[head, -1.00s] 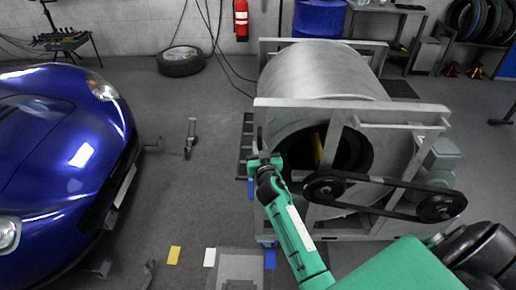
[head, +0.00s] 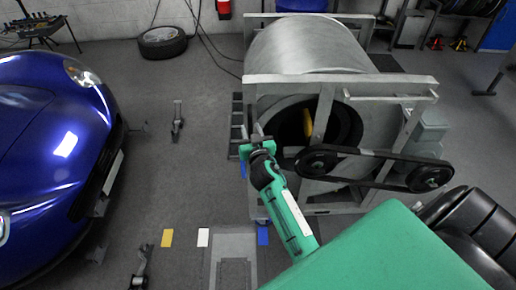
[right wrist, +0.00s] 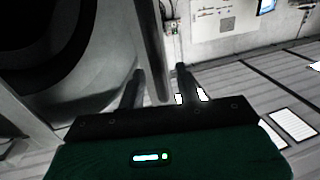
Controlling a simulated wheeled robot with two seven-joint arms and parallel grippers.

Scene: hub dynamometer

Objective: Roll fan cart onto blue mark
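A blue mark (head: 263,235) lies on the floor at the lower middle of the head view, left of my right forearm. I cannot pick out a fan cart with certainty. The large grey drum machine (head: 314,50) with a belt drive stands just beyond the mark. My right gripper (head: 254,142) is at the left end of the machine's near frame. In the right wrist view its two fingers (right wrist: 161,88) stand apart, with a pale upright post (right wrist: 152,45) showing beyond and between them; I cannot tell whether they touch it. My left gripper is not in view.
A yellow mark (head: 167,238) and a white mark (head: 203,237) lie left of the blue one, and a grey floor plate (head: 221,245) lies between. A blue car (head: 45,150) stands at the left.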

